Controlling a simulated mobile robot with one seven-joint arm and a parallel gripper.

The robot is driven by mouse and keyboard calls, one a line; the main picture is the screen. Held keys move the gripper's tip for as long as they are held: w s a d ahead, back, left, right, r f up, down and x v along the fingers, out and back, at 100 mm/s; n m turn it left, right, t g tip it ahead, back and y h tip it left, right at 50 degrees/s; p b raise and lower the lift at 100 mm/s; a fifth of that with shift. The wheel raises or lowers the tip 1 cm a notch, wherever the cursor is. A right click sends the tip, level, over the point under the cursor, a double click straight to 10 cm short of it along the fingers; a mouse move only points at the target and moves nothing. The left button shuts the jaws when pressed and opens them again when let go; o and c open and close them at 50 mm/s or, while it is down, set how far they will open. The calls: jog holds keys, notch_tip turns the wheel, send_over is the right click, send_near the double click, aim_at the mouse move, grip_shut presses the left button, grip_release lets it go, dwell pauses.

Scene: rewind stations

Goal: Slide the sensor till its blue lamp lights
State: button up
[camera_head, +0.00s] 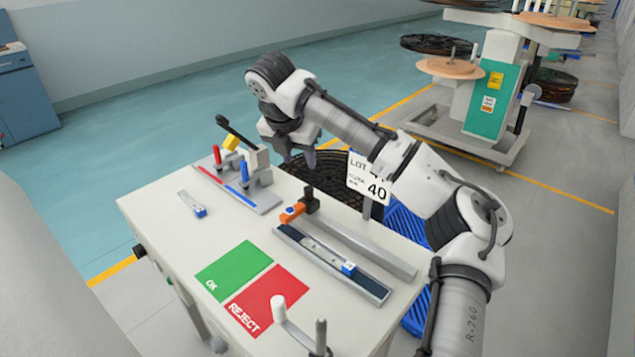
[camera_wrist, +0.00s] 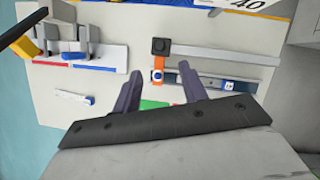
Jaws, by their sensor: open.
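The sensor is an orange arm (camera_head: 292,213) with a black block (camera_head: 310,200) on it, at the far-left end of a grey rail (camera_head: 365,246). A small blue spot shows on the orange arm; I cannot tell whether it is a lit lamp. In the wrist view the orange arm (camera_wrist: 158,66) and black block (camera_wrist: 159,46) appear between my fingers and beyond their tips. My gripper (camera_head: 298,158) is open and empty, above the table's far side; it also shows in the wrist view (camera_wrist: 159,70). A dark strip with a blue-and-white piece (camera_head: 348,268) lies in the track beside the rail.
A fixture with red and blue levers (camera_head: 245,177) stands at the left. A small blue-and-white piece (camera_head: 199,211) lies before it. Green OK (camera_head: 233,270) and red REJECT (camera_head: 268,301) pads lie in front. A LOT sign (camera_head: 368,180) stands behind the rail, near my arm.

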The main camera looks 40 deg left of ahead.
aim_at(308, 188)
jog(key=p+x, duration=0.1)
jog(key=x, duration=1.2)
jog(key=shift+f+p, duration=0.1)
jog(key=shift+p, duration=0.3)
jog(key=shift+c, duration=0.2)
grip_shut()
